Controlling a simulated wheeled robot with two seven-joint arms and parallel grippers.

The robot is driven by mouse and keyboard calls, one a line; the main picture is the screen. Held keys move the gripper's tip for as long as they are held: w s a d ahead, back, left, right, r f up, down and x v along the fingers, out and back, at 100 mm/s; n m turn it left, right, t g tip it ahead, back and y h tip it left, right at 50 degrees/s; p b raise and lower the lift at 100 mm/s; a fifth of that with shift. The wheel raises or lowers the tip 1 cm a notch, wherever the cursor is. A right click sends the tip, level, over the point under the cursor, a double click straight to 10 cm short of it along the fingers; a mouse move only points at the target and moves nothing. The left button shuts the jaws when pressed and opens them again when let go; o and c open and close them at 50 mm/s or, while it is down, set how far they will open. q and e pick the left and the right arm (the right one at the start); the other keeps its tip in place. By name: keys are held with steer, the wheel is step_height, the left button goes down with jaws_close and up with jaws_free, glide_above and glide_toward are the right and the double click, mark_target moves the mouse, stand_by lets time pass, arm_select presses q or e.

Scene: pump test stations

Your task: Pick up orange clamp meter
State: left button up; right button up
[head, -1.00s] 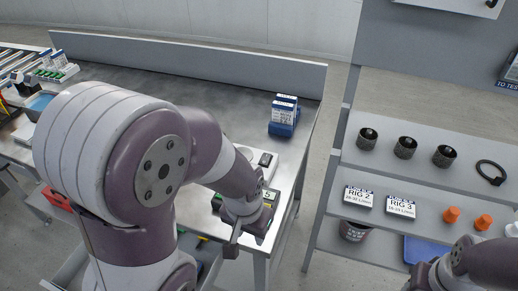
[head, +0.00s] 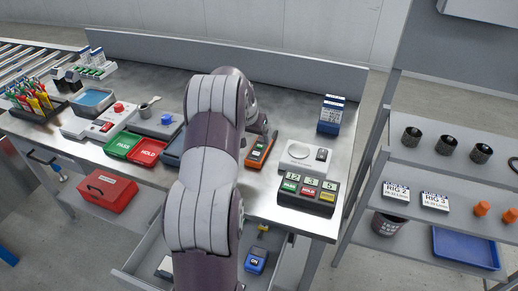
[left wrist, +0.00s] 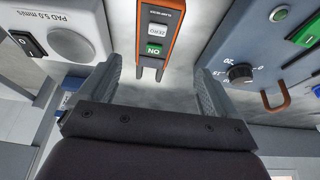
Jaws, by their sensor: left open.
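The orange clamp meter (head: 260,149) lies on the grey bench, just right of my left forearm, which hides some of its surroundings. In the left wrist view the clamp meter (left wrist: 155,32) shows its orange rim, a ZERO button and a green ON button, with its near end between and beyond the fingers. My left gripper (left wrist: 156,72) is open and empty, its two fingers spread wide on either side of the meter's line, with bare bench between them. I cannot see contact. My right gripper is not clearly visible.
A white pad device (head: 298,158) and a button box (head: 308,193) stand right of the meter. A blue-grey device with a dial (left wrist: 245,75) is close on the other side. Green and red trays (head: 136,147) lie left. An open drawer (head: 135,281) juts out below.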

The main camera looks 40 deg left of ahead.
mark_target(260, 146)
arm_select(q)
steer(key=x, duration=0.9)
steer(key=shift+w+d+p, duration=0.3)
steer(key=shift+w+p, duration=0.05)
steer(key=shift+s+r, duration=0.1)
steer(key=shift+r, duration=0.05)
steer(key=c, duration=1.2)
steer(key=shift+r, duration=0.1)
steer(key=shift+c, duration=0.2)
